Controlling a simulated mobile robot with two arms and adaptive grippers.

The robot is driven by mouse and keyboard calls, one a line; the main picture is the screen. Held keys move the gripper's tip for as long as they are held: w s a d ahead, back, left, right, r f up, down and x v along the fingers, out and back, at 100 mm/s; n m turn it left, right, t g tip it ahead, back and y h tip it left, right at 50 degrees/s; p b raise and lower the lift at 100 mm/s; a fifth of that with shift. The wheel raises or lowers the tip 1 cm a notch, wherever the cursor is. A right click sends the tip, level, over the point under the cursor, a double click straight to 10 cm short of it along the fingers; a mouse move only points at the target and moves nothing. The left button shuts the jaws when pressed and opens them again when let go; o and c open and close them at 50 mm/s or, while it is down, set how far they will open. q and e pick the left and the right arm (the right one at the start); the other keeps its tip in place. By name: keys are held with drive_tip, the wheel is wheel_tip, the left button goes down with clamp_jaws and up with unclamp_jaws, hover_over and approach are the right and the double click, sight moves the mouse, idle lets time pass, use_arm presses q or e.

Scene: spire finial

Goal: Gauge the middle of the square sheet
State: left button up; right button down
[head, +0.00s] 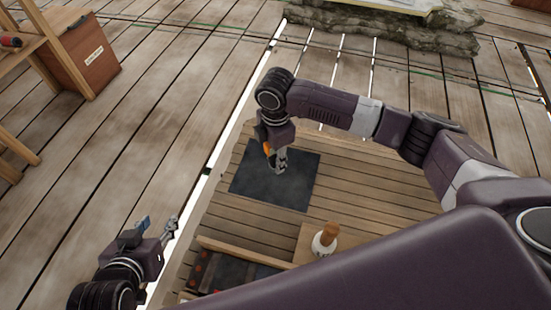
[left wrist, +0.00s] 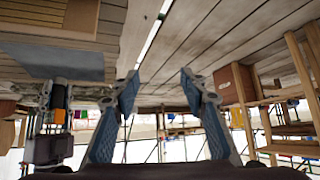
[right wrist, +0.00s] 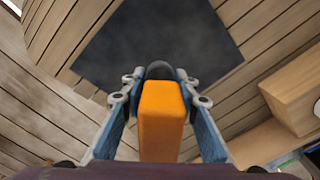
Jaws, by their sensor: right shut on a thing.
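The square sheet (head: 300,185) is dark grey and lies flat on a plank platform; it also shows in the right wrist view (right wrist: 110,55) and in the left wrist view (left wrist: 60,65). My right gripper (head: 280,163) is over the sheet, shut on an orange tool (right wrist: 162,115) with a dark rounded end (right wrist: 160,70). The tool's orange body shows only slightly in the head view (head: 267,149). I cannot tell whether its end touches the sheet. My left gripper (head: 172,230) is open and empty, left of the platform; its spread fingers show in the left wrist view (left wrist: 160,90).
A wooden-handled object with a white base (head: 325,240) stands on a wooden block near the platform's front. A tray with dark contents (head: 230,272) is beside it. A brown box (head: 88,55) and wooden bench stand far left. Open plank floor lies between.

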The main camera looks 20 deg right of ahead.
drive_tip(key=shift+f+b, duration=0.75)
drive_tip(key=shift+b, duration=0.15)
use_arm(q)
drive_tip(key=w+d+r+t+h, duration=0.1)
drive_tip(key=w+d+r+t, duration=0.2)
drive_tip(key=r, duration=0.6)
drive_tip(key=shift+w+r+t+h, duration=0.3)
drive_tip(key=shift+w+t, duration=1)
drive_tip(key=shift+w, duration=0.6)
use_arm(e)
drive_tip(key=shift+f, duration=0.2)
drive_tip(key=shift+f, duration=1.05)
drive_tip(key=shift+f+b, duration=0.3)
drive_tip(key=shift+f, duration=0.2)
use_arm(q)
drive_tip(key=shift+w+d+r+t, duration=0.15)
drive_tip(key=shift+r+t, duration=0.15)
drive_tip(key=shift+r, duration=0.3)
drive_tip(key=shift+w+d+r+t, duration=0.15)
drive_tip(key=shift+r+t, duration=0.15)
drive_tip(key=shift+r, duration=0.25)
drive_tip(key=shift+a+f, duration=0.15)
drive_tip(key=shift+f, duration=0.15)
drive_tip(key=shift+s+a+f+g+p, duration=0.1)
drive_tip(key=shift+s+f+g+p, duration=0.1)
drive_tip(key=shift+f+g, duration=0.3)
drive_tip(key=shift+s+a+f+g+p, duration=0.1)
drive_tip(key=shift+s+f+g, duration=0.1)
drive_tip(key=shift+f, duration=0.45)
